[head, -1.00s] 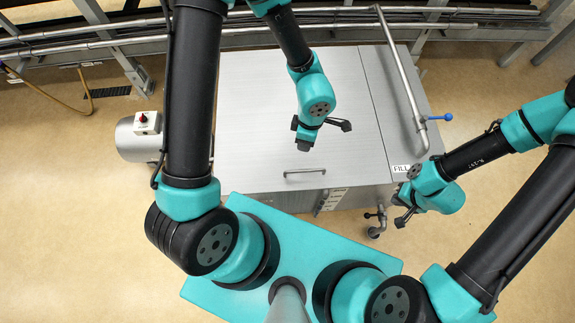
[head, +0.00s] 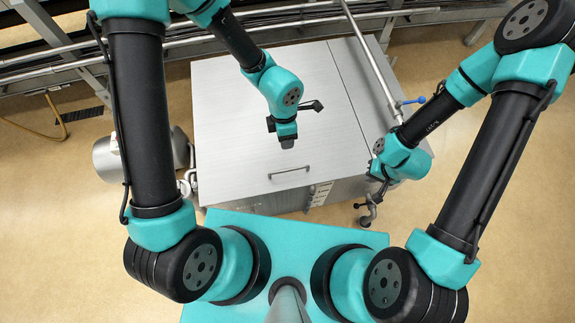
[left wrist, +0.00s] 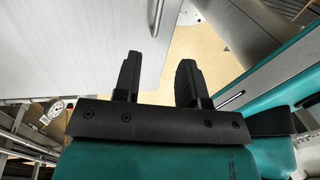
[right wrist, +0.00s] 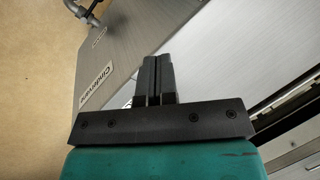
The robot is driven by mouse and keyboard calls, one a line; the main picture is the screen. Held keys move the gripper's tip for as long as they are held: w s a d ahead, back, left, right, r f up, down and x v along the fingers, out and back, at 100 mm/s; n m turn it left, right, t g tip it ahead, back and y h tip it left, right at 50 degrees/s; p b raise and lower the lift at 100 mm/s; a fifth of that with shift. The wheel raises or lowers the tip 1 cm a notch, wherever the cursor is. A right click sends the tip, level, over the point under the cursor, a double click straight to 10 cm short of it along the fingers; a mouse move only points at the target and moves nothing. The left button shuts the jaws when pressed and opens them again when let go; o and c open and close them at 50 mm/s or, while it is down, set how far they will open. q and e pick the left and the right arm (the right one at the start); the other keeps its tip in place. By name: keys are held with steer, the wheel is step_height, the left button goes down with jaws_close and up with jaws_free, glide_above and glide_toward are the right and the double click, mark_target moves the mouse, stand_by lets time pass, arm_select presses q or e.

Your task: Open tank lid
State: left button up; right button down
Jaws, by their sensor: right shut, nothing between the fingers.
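The tank's wide, light-grey lid (head: 240,95) lies flat and down in the head view. Its bar handle (head: 289,171) is near the front edge, and the handle also shows at the top of the left wrist view (left wrist: 157,15). My left gripper (head: 286,142) is over the lid, just behind the handle. Its fingers (left wrist: 160,62) are apart with nothing between them. My right gripper (head: 376,184) is by the tank's front right corner. Its fingers (right wrist: 154,60) are together and empty. My right forearm hides part of the tank's right side.
A metal rail pipe (head: 372,60) runs along the tank's right part, with a blue-handled valve (head: 413,101) beside it. A drain tap (head: 369,210) sticks out at the front right. A motor drum (head: 108,160) stands at left. Floor at right is open.

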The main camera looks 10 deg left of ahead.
arm_select(q)
glide_above(288, 167)
steer(key=s, duration=0.2)
steer(key=f, duration=1.5)
steer(key=shift+s+d+f, duration=0.15)
steer(key=shift+s, duration=0.05)
steer(key=shift+c, duration=0.3)
jaws_close()
